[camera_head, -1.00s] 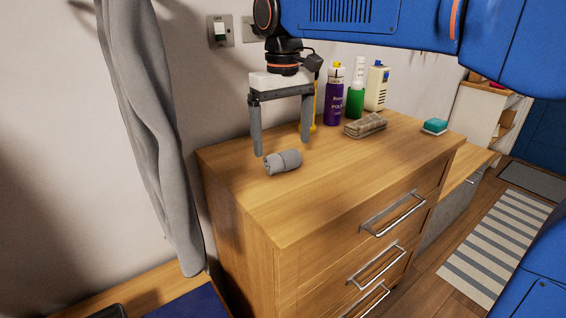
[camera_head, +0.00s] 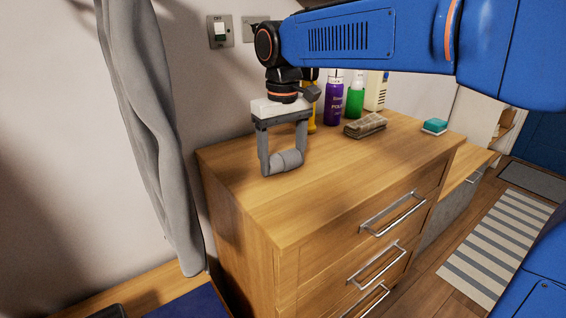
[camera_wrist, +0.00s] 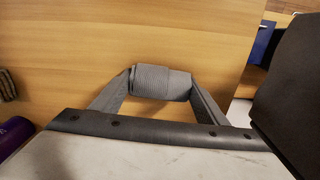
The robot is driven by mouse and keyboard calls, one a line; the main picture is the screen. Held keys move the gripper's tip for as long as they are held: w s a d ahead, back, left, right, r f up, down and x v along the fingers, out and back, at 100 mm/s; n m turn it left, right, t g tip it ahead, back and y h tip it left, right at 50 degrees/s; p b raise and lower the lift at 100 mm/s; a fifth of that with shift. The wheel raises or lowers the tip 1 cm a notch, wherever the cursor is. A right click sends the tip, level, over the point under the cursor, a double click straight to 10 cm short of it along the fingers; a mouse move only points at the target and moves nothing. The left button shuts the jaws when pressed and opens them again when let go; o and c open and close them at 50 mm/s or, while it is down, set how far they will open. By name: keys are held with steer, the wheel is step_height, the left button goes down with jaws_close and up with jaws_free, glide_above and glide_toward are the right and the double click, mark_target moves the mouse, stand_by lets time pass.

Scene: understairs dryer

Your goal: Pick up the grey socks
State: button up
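The grey socks (camera_head: 287,161) are a rolled, ribbed bundle on top of the wooden chest of drawers (camera_head: 330,192), near its back left part. They also show in the wrist view (camera_wrist: 161,82), lying crosswise between the fingertips. My gripper (camera_head: 283,163) points down with one finger at each end of the roll. In the wrist view my gripper (camera_wrist: 162,84) has both fingertips against the ends of the socks. It looks shut on them. The socks still appear to lie on the wood.
A teal sponge (camera_head: 434,125) lies further right. A grey cloth (camera_head: 150,130) hangs at left. The front top is clear.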

mark_target(283, 153)
step_height(283, 153, up, 10)
stand_by(0.8)
